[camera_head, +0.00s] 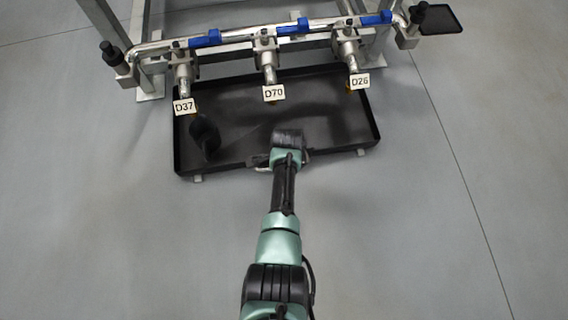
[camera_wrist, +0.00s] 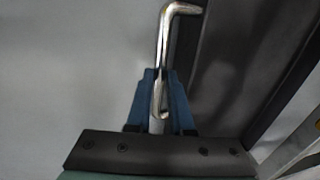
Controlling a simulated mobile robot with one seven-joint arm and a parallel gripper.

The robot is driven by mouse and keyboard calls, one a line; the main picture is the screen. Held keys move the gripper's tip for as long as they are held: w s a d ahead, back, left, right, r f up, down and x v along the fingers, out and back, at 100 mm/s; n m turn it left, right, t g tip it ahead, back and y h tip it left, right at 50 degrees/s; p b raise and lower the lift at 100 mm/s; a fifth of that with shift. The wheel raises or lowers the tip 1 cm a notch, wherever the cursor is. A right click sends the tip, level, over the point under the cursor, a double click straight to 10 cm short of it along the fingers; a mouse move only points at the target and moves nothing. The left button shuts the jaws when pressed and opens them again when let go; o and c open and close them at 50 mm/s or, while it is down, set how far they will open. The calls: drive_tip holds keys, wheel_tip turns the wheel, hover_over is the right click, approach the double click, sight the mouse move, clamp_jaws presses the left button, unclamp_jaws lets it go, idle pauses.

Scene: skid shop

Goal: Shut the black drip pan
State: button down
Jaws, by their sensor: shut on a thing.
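The black drip pan (camera_head: 236,160) is a wide shallow tray on the floor, under the pipe rack and sticking out in front of it. A dark rounded shape that I cannot make out shows inside its left part. My gripper (camera_head: 264,162) is at the middle of the pan's front edge, partly hidden by my own wrist. In the wrist view, my gripper's blue fingers (camera_wrist: 161,105) are shut on a bent metal handle (camera_wrist: 166,50). The pan's dark wall (camera_wrist: 265,70) fills the right of that view.
Above the pan runs a metal pipe (camera_head: 240,36) with blue levers and several valves. Tags D37 (camera_head: 184,107), D70 (camera_head: 273,93) and D26 (camera_head: 360,82) hang over the pan. A small dark tray (camera_head: 440,19) lies at the back right. The grey floor in front is clear.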

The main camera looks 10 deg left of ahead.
drive_tip(key=shift+w+a+r, duration=0.1)
drive_tip(key=shift+w+a, duration=0.1)
drive_tip(key=shift+w, duration=0.15)
drive_tip(key=c, duration=1.2)
unclamp_jaws()
drive_tip(key=shift+c, duration=0.2)
drive_tip(key=o, duration=0.4)
drive_tip(key=shift+s, duration=0.1)
drive_tip(key=shift+o, duration=0.2)
wheel_tip(320, 180, up, 13)
drive_tip(key=s+p, duration=0.2)
drive_tip(key=p, duration=0.8)
drive_tip(key=shift+s+d+p, duration=0.15)
drive_tip(key=shift+d+p, duration=0.25)
drive_tip(key=shift+d, duration=0.05)
drive_tip(key=shift+f, duration=0.2)
